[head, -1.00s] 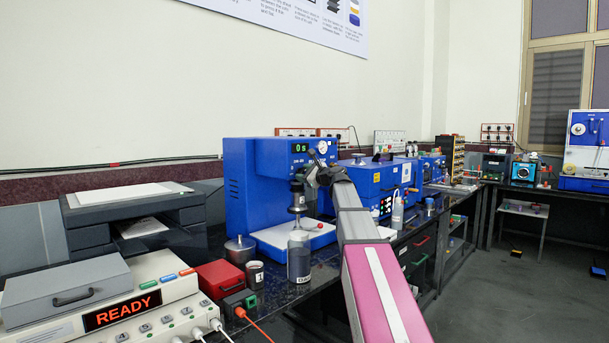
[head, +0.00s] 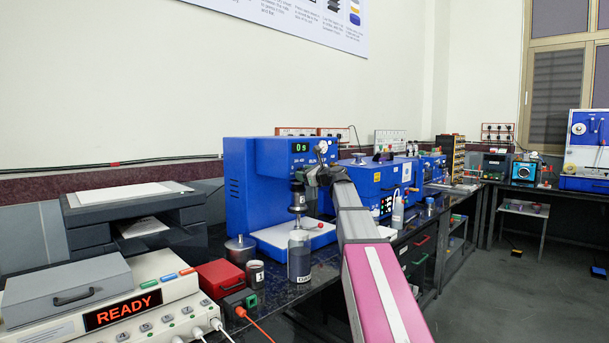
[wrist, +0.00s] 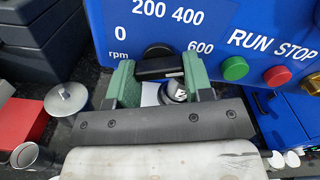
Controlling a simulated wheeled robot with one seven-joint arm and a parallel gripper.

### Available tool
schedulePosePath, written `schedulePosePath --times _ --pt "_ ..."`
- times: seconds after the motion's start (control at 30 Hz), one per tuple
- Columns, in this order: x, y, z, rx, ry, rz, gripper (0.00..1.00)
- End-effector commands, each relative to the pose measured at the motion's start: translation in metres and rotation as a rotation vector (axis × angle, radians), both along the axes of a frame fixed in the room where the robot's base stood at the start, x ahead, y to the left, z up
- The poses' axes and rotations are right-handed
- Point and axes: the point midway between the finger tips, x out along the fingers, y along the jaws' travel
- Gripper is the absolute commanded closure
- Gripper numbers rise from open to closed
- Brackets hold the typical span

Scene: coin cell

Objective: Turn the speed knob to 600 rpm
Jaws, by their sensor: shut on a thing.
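The speed knob (wrist: 160,69) is black and bar-shaped, on the front of the blue mixer (head: 238,188). White marks 0, 200, 400 and 600 with "rpm" show on the panel around it in the wrist view. My gripper (wrist: 158,76) has green fingers, one at each end of the knob, and is shut on it. The knob's bar lies about level in the wrist view. A small green display (head: 299,148) is lit above.
Right of the knob are a green RUN button (wrist: 235,68) and a red STOP button (wrist: 277,76). A lidded metal pot (wrist: 67,99) and a red box (head: 221,278) stand to the left. A jar with dark contents (head: 299,262) stands before the mixer's white base (head: 272,238).

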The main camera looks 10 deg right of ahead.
Motion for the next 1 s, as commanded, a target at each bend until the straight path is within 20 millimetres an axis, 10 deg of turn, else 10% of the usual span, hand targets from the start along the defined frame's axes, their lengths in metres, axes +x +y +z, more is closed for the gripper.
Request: schedulePosePath --times 0.07,0.1,0.17,0.57,1.0 --pt "-0.001 0.000 -0.001 0.000 0.003 0.000 0.77" --pt "-0.001 0.000 -0.001 0.000 0.002 0.000 0.47" --pt "-0.001 0.000 -0.001 0.000 0.002 0.000 0.28" --pt "-0.007 -0.004 -0.001 -0.001 0.001 0.000 0.28" --pt "-0.069 -0.048 -0.002 0.000 0.001 -0.001 0.28"
